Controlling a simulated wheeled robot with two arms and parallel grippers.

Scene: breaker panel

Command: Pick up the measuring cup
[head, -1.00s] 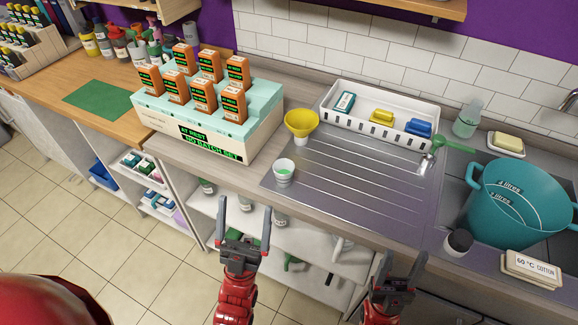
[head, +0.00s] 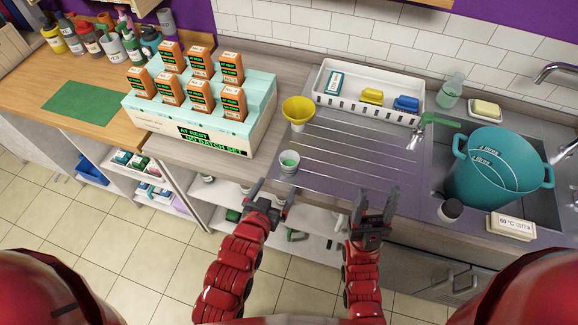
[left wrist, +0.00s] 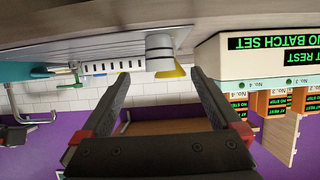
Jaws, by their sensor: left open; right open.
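The measuring cup (head: 289,162) is a small white cup with green inside. My left gripper (head: 272,194) is open and empty, just short of the counter's front edge and below the cup in the head view. In the left wrist view, which is upside down, the cup (left wrist: 159,50) shows beyond and between the open fingers (left wrist: 160,85), apart from them. My right gripper (head: 376,203) is open and empty before the drainboard's front edge.
A mint box (head: 215,143) with several orange cartons stands left of the cup. A white rack (head: 330,104) with sponges lies behind the drainboard. A teal bucket (head: 490,170), a dark-topped jar (head: 449,211) and a labelled block (head: 511,227) are to the right.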

